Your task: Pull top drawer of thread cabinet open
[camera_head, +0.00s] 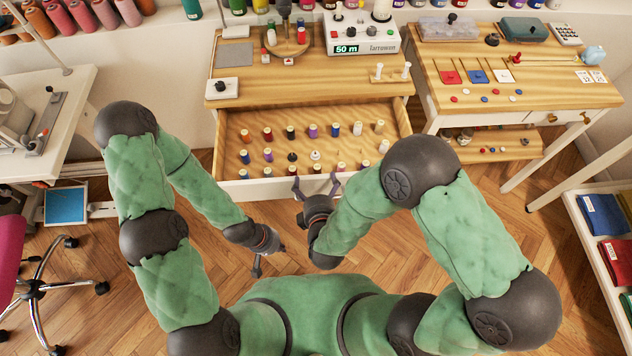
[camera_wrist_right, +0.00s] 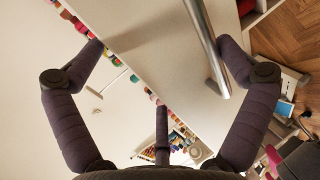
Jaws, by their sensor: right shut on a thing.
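The thread cabinet (camera_head: 300,95) has a light wooden top and white body, in the upper middle of the head view. Its top drawer (camera_head: 232,150) is pulled out, with rows of thread spools (camera_head: 290,132) inside. My right gripper (camera_head: 316,186) is at the middle of the drawer's white front. In the right wrist view a metal bar handle (camera_wrist_right: 204,40) runs between the spread fingers, beside the right-hand finger of my right gripper (camera_wrist_right: 165,75). It is shut on this handle. My left gripper (camera_head: 268,260) hangs low, apart from the drawer, its fingers apart and empty.
A thread winder (camera_head: 362,40) and small items stand on the cabinet top. A wooden worktable (camera_head: 500,95) stands to the right, a white table (camera_head: 60,130) to the left. An office chair (camera_head: 40,288) is at lower left, a shelf of folded cloth (camera_head: 605,215) at right. The parquet floor before the drawer is open.

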